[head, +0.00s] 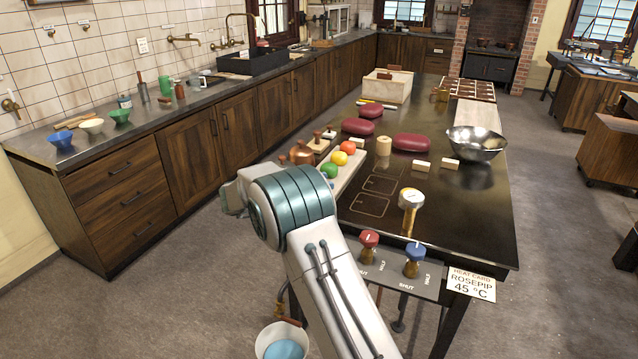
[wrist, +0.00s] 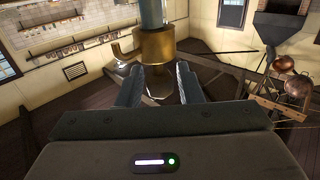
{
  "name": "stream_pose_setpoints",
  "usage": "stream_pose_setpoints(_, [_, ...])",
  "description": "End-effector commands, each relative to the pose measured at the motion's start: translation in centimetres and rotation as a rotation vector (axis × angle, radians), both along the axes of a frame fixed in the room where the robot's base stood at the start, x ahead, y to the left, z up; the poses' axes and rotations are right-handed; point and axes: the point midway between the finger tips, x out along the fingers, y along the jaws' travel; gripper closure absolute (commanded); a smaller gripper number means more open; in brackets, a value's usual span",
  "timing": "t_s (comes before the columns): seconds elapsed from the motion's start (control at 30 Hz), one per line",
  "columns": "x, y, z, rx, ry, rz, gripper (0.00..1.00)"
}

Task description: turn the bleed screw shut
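In the wrist view a brass fitting (wrist: 157,52) with a short side spout (wrist: 118,50) hangs from a blue-grey pipe (wrist: 152,12). I cannot tell which part of it is the bleed screw. The two fingers of my gripper (wrist: 159,88) stand on either side of the fitting's end; whether they touch it is unclear. In the head view my gripper is hidden behind my arm. A brass pipe end (head: 292,322) shows beside my arm, under the bench's near end, above a white bucket (head: 264,344) with blue liquid.
Floor left of the bench is clear.

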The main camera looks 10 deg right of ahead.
Motion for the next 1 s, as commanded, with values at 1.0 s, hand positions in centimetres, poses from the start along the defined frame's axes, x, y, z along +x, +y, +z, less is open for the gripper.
stream_pose_setpoints(1.0, [-1.7, 12.3, -0.2, 0.001, 0.000, 0.002, 0.57])
